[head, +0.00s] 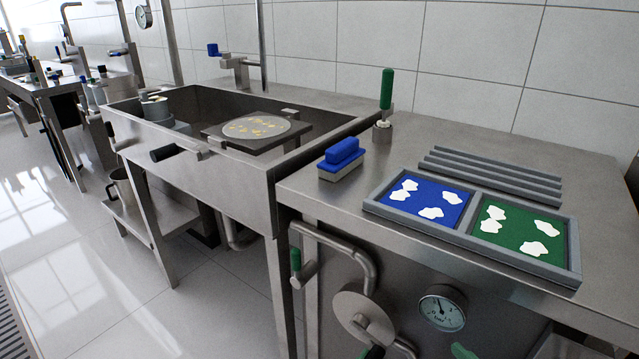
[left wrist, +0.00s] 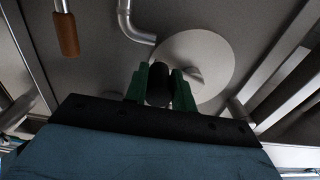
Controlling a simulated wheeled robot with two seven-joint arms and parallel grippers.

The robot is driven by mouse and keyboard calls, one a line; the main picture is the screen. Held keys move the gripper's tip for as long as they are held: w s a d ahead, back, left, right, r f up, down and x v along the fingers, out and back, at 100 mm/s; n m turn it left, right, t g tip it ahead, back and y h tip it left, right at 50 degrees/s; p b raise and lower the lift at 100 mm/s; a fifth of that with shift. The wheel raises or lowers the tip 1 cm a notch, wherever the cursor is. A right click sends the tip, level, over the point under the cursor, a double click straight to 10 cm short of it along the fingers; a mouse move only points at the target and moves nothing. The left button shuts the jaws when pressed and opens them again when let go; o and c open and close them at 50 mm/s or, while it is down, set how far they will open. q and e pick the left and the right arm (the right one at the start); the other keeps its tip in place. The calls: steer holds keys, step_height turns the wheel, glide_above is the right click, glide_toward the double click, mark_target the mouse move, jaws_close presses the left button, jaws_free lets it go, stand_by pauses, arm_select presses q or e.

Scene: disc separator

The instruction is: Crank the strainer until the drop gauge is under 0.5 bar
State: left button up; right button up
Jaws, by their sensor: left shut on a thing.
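The strainer's round grey cover (head: 352,312) is on the front of the steel counter, and it also shows in the left wrist view (left wrist: 208,62). A dark cylindrical crank grip (left wrist: 160,84) stands out in front of it. My left gripper (left wrist: 161,78) is shut on this grip, one green finger on each side. In the head view only bits of green show at the bottom edge. The drop gauge (head: 442,308) has a white dial to the right of the cover; its needle points roughly up, but the numbers are too small to read. My right gripper is not in view.
Above, the counter carries a blue-topped block (head: 341,160) and a tray (head: 467,240) with blue and green panels. A steel sink (head: 215,175) stands left.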

arm_select(q)
steer(key=f, duration=0.1)
steer(key=w+a+f+b, duration=0.1)
steer(key=shift+a+f+b, duration=0.3)
steer(key=shift+f, duration=0.1)
jaws_close()
steer(key=w+a, duration=0.4)
steer(key=a, duration=0.1)
steer(key=shift+a+f, duration=0.15)
steer(key=shift+a, duration=0.1)
steer(key=o, duration=1.9)
jaws_free()
